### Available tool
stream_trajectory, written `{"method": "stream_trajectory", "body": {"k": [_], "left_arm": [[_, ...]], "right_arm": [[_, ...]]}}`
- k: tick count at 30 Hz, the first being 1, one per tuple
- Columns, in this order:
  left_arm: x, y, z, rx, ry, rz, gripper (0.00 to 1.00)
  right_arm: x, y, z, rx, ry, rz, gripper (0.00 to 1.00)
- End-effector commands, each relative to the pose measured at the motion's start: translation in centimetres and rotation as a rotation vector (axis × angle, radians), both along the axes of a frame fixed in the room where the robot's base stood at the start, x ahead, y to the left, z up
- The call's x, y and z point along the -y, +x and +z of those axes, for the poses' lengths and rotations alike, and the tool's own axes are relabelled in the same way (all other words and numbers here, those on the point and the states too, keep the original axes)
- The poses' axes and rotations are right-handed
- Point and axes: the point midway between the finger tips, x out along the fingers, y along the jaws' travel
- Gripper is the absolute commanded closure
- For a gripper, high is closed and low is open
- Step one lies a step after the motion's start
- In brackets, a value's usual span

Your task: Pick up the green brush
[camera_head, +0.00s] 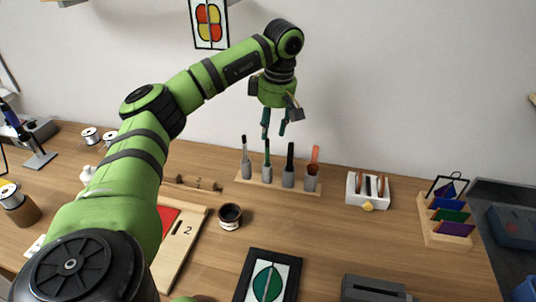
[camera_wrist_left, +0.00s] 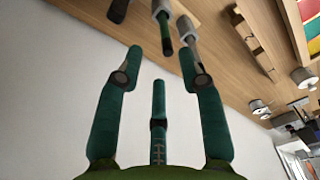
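The green brush (camera_head: 267,152) stands upright in a grey cup of the wooden brush holder (camera_head: 302,191), second from the left. It also shows at the top of the left wrist view (camera_wrist_left: 167,40), between a dark handle and a grey one, beyond the fingertips. My left gripper (camera_head: 274,131) hangs from the arm with its fingers down, above the green brush's handle. In the left wrist view (camera_wrist_left: 160,62) its fingers are spread and hold nothing. The fingers appear apart from the brush. My right gripper is not in view.
Neighbouring tools, including a black-handled one (camera_head: 291,157) and an orange one (camera_head: 315,154), stand close on both sides. A dark cup (camera_head: 230,213) is in front of the holder. A white block with tools (camera_head: 354,193) is to the right. The wall is close behind.

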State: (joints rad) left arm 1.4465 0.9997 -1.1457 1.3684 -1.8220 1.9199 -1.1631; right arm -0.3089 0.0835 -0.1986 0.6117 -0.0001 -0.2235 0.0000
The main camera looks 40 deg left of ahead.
Motion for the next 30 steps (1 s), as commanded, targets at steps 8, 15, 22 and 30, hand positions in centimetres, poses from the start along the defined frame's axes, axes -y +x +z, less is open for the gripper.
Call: {"method": "stream_trajectory", "body": {"k": [8, 15, 22, 30], "left_arm": [[-0.3, -0.2, -2.2, -0.003, 0.001, 0.001, 0.61], [-0.8, -1.2, -5.3, -0.005, 0.000, 0.001, 0.61], [-1.0, -1.0, -7.4, -0.001, 0.000, 0.000, 0.61], [-1.0, -1.0, -7.4, 0.000, 0.000, 0.001, 0.84]], "right_arm": [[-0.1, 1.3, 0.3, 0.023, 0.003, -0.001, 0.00], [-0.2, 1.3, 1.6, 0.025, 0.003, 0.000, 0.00], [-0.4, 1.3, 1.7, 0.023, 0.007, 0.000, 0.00], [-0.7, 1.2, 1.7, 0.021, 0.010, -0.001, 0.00]]}}
